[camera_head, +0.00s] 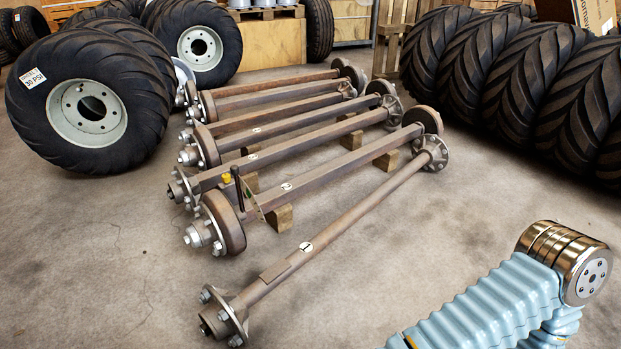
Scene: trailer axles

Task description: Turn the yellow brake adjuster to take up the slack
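The small yellow brake adjuster (227,178) sits near the left ends of the axles, beside a dark upright lever (237,188) and a thin plate (250,196). It is close to the rusty brake drum (224,222) of the second axle from the front. It is small in the picture, and its exact shape and angle cannot be told. Neither of my grippers shows. Part of my arm, with a light blue ribbed sleeve and a metal joint, is at the lower right, well apart from the adjuster.
Several rusty axles lie side by side on wooden blocks (281,217); the front axle (340,230) carries a label "1". A big tyre (35,120) stands at left, and a row of tyres (478,75) at right. The concrete floor in front is clear.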

